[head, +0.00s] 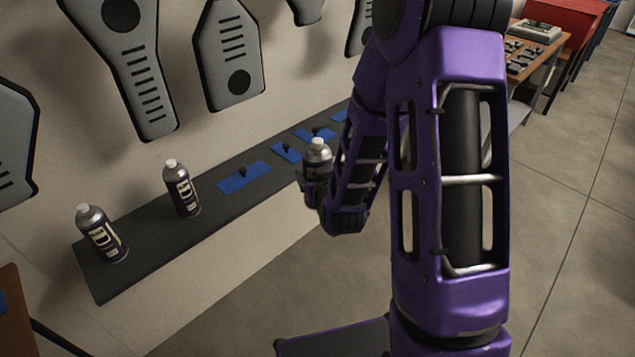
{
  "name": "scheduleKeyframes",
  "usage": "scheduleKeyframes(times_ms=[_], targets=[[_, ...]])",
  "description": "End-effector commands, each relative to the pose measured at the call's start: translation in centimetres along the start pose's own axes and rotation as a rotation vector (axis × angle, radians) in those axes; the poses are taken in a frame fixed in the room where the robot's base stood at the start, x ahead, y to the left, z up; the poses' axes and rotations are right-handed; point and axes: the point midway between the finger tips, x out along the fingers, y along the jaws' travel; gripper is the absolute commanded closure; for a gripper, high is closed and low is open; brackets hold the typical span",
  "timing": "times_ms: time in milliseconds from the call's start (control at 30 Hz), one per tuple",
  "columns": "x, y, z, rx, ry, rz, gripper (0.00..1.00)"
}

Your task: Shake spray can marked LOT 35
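Three silver-and-dark spray cans with pale caps show in the head view. One can (317,158) is upright at my gripper (309,184), which appears closed around its lower part at the front edge of the shelf. Another can (182,189) stands on the shelf to the left, and a third can (102,235) stands near the shelf's left end. The labels carry large lettering that is too small and slanted to read, so I cannot tell which is LOT 35. My forearm hides part of the shelf, and the gripper's fingers are only partly visible.
The dark wall shelf (150,255) holds several blue pads (245,178) with small dark knobs. Grey slotted panels (228,60) hang on the wall above. A wooden table (540,48) and a red cabinet (565,16) stand at the back right. The floor (570,180) at right is clear.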

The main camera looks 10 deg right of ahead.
Motion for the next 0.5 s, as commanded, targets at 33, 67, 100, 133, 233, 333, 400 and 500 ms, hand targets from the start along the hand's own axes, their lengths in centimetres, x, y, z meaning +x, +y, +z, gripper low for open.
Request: scheduleKeyframes(times_ms=[33,67,100,133,233,333,400,500], targets=[[0.6,0.0,1.5,0.001,-0.005,-0.001,1.0],[0.8,0.0,1.7,0.0,-0.001,0.0,1.0],[0.8,0.0,1.6,-0.001,0.003,0.0,1.0],[0.6,0.0,0.9,-0.002,0.009,0.0,1.0],[-0.9,0.0,-2.8,-0.004,0.021,0.001,1.0],[-2.0,0.0,-5.3,-0.004,0.015,0.001,1.0],[-2.0,0.0,-5.0,-0.001,0.005,0.001,1.0],[-0.7,0.0,-1.4,0.002,-0.01,-0.001,1.0]])
